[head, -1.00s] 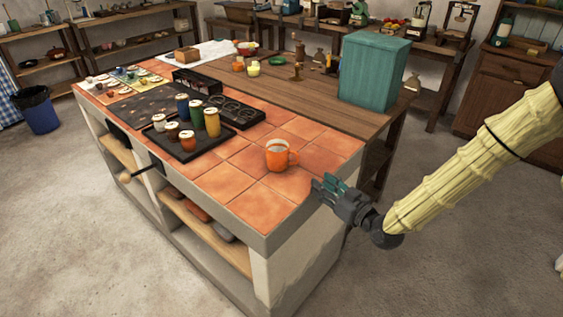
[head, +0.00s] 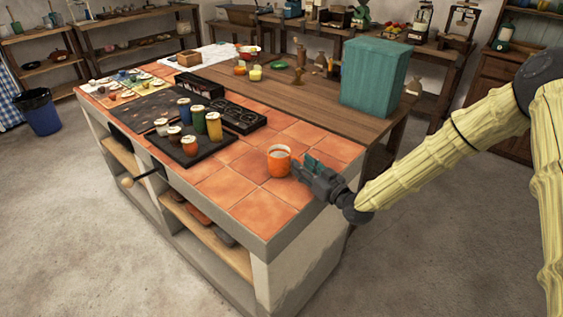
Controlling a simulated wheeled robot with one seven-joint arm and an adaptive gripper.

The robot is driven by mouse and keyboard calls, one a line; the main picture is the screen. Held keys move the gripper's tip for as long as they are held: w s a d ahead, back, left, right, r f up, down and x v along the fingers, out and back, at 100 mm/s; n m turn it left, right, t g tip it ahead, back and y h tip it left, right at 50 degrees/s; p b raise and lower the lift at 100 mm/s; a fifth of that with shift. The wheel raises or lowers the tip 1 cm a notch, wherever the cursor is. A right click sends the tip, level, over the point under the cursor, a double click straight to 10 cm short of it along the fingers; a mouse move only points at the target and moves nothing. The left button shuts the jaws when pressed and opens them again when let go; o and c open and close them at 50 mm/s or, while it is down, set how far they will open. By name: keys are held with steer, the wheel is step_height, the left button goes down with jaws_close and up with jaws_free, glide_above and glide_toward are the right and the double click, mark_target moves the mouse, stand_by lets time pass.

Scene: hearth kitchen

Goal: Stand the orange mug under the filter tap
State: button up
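The orange mug (head: 279,161) stands upright on the terracotta-tiled top of the counter (head: 262,208), near its right edge. Its inside looks pale, and its handle side is toward my gripper. My gripper (head: 301,168) is just right of the mug, low over the tiles, with its fingers pointing left at it. The fingers look spread, with a teal pad showing on the far one. The handle is largely hidden by the fingers, and I cannot tell whether they touch it. I cannot make out a filter tap in this view.
A black tray (head: 180,152) with several colored jars stands left of the mug, beside a dark burner plate (head: 240,118). A large teal box (head: 372,75) stands on the wooden table behind. Small bowls and bottles sit farther back. Tiles in front of the mug are clear.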

steer(key=shift+w+a, duration=0.45)
steer(key=shift+w, duration=0.1)
jaws_close()
steer(key=shift+r, duration=0.15)
